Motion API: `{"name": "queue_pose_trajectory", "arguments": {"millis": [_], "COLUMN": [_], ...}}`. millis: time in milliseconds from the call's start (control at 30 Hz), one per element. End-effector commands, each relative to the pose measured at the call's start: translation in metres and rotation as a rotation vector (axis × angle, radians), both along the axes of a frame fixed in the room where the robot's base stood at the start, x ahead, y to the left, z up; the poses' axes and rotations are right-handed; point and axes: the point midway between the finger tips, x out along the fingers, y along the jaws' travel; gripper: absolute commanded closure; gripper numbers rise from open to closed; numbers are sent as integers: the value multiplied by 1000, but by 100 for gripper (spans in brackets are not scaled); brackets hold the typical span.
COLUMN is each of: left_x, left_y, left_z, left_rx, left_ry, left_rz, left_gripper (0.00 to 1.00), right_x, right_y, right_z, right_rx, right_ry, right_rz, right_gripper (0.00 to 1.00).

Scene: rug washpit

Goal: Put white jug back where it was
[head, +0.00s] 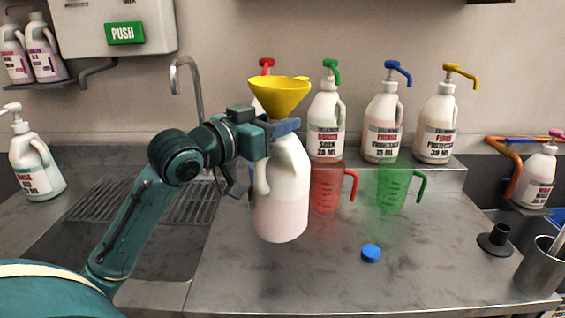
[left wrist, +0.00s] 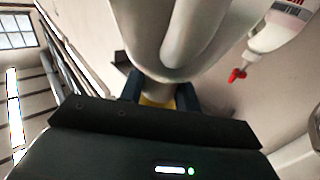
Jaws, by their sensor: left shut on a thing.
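The white jug (head: 281,195) hangs upright in my left gripper (head: 284,128), with pinkish contents showing in its lower part. A yellow funnel (head: 279,96) sits above the jug's neck. My left gripper is shut on the jug near its neck, in front of the shelf of pump bottles. In the left wrist view the jug's pale body and handle (left wrist: 185,40) fill the top middle, between the dark fingers. Whether the jug's base touches the counter is hard to tell; it appears held above it. My right gripper is not in view.
Red (head: 326,188) and green (head: 392,187) measuring cups stand right of the jug. Several pump bottles (head: 383,125) stand on the ledge behind. A blue cap (head: 371,253) lies on the counter (head: 300,285). The sink (head: 110,240) is at left; a metal cup (head: 538,268) stands far right.

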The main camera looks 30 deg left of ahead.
Motion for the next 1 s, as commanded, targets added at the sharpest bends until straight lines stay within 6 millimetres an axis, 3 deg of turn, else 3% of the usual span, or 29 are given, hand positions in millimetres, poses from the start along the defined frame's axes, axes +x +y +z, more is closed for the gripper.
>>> {"name": "queue_pose_trajectory", "arguments": {"millis": [300, 533, 800, 1000], "left_x": [-1, -1, -1, -1], "left_y": [0, 0, 0, 0], "left_z": [-47, -60, -91, -91], "left_rx": [-1, -1, -2, 1], "left_ry": [-6, -7, -7, -10], "left_rz": [0, -1, -1, -1], "left_gripper": [100, 100, 100, 100], "right_x": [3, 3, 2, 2], "right_y": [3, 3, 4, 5], "right_z": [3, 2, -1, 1], "right_rx": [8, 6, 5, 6], "right_ry": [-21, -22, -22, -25], "right_rz": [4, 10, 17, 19], "right_gripper": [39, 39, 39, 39]}}
